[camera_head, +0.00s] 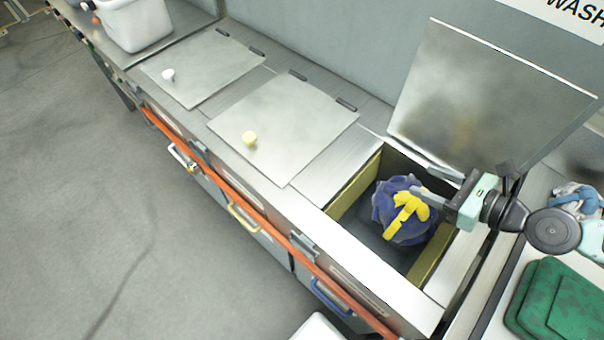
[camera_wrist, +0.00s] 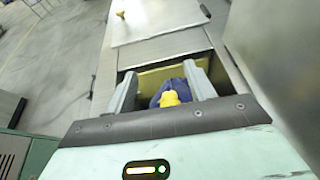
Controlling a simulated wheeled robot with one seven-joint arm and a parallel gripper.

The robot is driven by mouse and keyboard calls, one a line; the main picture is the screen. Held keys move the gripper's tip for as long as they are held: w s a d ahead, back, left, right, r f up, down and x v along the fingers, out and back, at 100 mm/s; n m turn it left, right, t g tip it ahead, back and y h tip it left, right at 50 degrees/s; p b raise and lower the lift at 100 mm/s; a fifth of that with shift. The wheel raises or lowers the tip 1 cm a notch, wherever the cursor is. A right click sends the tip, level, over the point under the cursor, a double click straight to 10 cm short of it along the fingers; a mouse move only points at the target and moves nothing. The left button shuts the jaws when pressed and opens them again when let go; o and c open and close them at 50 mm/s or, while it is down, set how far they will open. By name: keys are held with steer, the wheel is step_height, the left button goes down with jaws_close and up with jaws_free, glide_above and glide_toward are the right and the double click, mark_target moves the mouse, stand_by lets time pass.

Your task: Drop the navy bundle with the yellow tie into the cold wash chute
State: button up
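The navy bundle (camera_head: 391,213) with the yellow tie (camera_head: 408,215) is inside the open chute (camera_head: 352,211) at the right end of the counter. Whether it touches the chute floor I cannot tell. My gripper (camera_head: 428,200) reaches in from the right over the opening, its fingers by the tie. In the wrist view the gripper (camera_wrist: 162,86) has its fingers spread wide, with the bundle (camera_wrist: 170,87) and its tie (camera_wrist: 171,98) beyond and between them, apparently not clamped. The chute's metal lid (camera_head: 480,95) stands raised behind the opening.
Two shut lids, one with a white knob (camera_head: 168,75) and one with a yellow knob (camera_head: 249,139), lie to the left. A blue handle (camera_head: 330,298) is on the front below the open chute. A green folded item (camera_head: 560,300) and a bluish cloth (camera_head: 577,198) lie at right.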

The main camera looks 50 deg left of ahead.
steer(key=shift+w+d+r+b, duration=0.15)
steer(key=shift+d+b, duration=0.2)
steer(key=shift+d, duration=0.25)
steer(key=b+v, duration=0.4)
steer(key=v, duration=1.2)
steer(key=shift+r, duration=0.2)
